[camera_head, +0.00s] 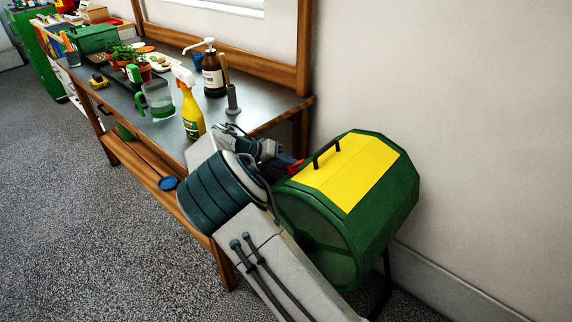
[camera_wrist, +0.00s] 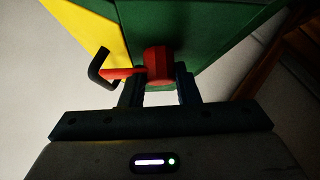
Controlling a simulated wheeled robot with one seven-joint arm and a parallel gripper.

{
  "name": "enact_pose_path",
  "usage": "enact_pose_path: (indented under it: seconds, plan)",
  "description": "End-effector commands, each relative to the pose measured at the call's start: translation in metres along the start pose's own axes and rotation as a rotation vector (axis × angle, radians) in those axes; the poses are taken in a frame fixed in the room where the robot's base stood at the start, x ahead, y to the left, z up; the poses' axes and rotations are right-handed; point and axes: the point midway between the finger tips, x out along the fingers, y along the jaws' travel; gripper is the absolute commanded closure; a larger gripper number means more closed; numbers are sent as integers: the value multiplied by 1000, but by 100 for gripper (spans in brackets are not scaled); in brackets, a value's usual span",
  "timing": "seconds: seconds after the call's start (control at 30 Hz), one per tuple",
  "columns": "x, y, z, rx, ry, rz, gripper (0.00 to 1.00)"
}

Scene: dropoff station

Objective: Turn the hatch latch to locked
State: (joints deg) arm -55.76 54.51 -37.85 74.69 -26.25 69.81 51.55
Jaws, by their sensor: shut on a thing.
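A green drum-shaped bin (camera_head: 397,185) with a yellow hatch (camera_head: 348,172) and a dark handle (camera_head: 326,152) stands right of the table. The red latch (camera_wrist: 158,64) sits on the bin's green end face in the wrist view, with its thin arm pointing left toward the yellow hatch and the dark handle. A bit of the red latch (camera_head: 297,166) shows beside the bin in the head view. My gripper (camera_wrist: 160,88) is shut on the latch's round red knob, one finger at each side. In the head view my arm hides the fingertips.
A wooden table (camera_head: 262,118) with a grey top stands left of the bin. It holds a yellow spray bottle (camera_head: 191,110), a dark pump bottle (camera_head: 213,75), a clear jug (camera_head: 158,100) and potted plants (camera_head: 124,58). The wall is close behind the bin. The carpet at left is clear.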

Motion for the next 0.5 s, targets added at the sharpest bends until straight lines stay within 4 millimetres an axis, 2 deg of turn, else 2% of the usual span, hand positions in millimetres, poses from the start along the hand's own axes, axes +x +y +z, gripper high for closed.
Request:
enact_pose_path:
  seconds: [0.2,0.23,0.3,0.5]
  plan:
    - [0,-1,2,-2,-2,-1,94]
    - [0,-1,2,-2,-2,-1,63]
    - [0,-1,1,-2,-2,-1,50]
    - [1,0,1,-1,-3,0,50]
